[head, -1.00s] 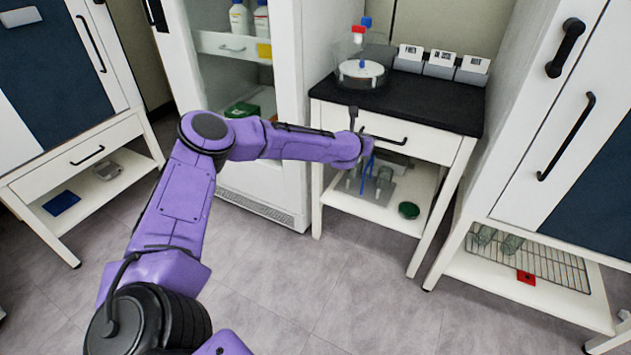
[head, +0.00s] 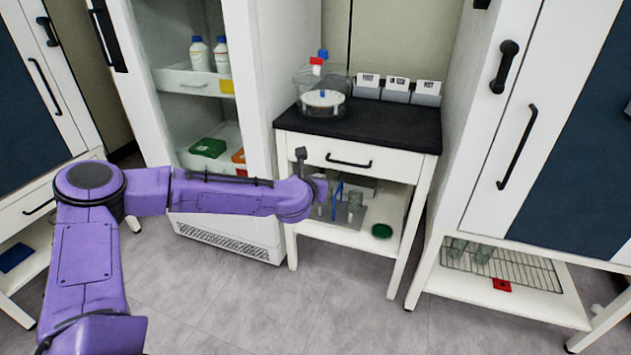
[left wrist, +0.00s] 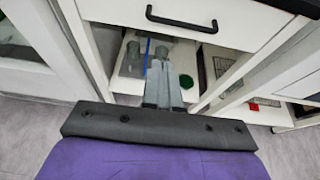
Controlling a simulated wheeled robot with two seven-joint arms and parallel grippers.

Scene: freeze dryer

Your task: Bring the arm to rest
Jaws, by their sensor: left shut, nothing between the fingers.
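My left arm crosses the head view from the left, purple and bent at the elbow. Its wrist (head: 303,197) is in front of the white bench's open lower space, and hides most of the gripper there. In the left wrist view my left gripper (left wrist: 163,75) points away from the camera, its grey fingers together with nothing held. It appears in front of the lower shelf and below the drawer handle (left wrist: 208,20). My right gripper is in neither view.
The black-topped bench (head: 390,127) carries a clear-domed apparatus (head: 322,95) and labelled bins (head: 397,91). Its shelf holds glassware and a green dish (head: 381,231). An open white cabinet (head: 245,60) stands left, a tall one (head: 480,150) right. The floor (head: 300,310) in front is clear.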

